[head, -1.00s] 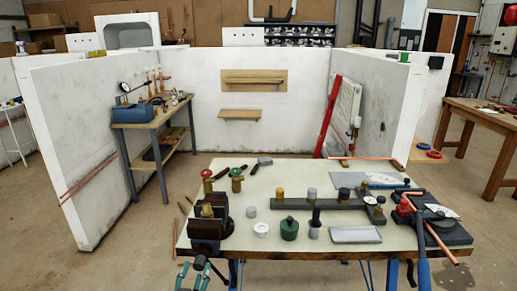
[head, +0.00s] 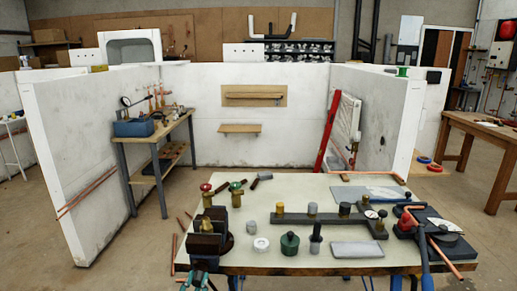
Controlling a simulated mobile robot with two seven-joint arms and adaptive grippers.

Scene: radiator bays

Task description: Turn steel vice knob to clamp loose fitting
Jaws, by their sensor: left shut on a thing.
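The dark vice (head: 208,242) stands at the front left corner of the workbench (head: 290,210). A small brass fitting (head: 207,225) stands upright between its jaws; whether the jaws touch it is too small to tell. My left gripper (head: 199,276) is at the bottom edge of the picture, right below the front of the vice. It is shut on the steel vice knob, which is mostly hidden by the fingers and the frame edge. My right gripper is not in view.
Brass valves with a red (head: 206,188) and a green handwheel (head: 236,187) stand behind the vice. A blue-handled tool (head: 425,250) is at the right end.

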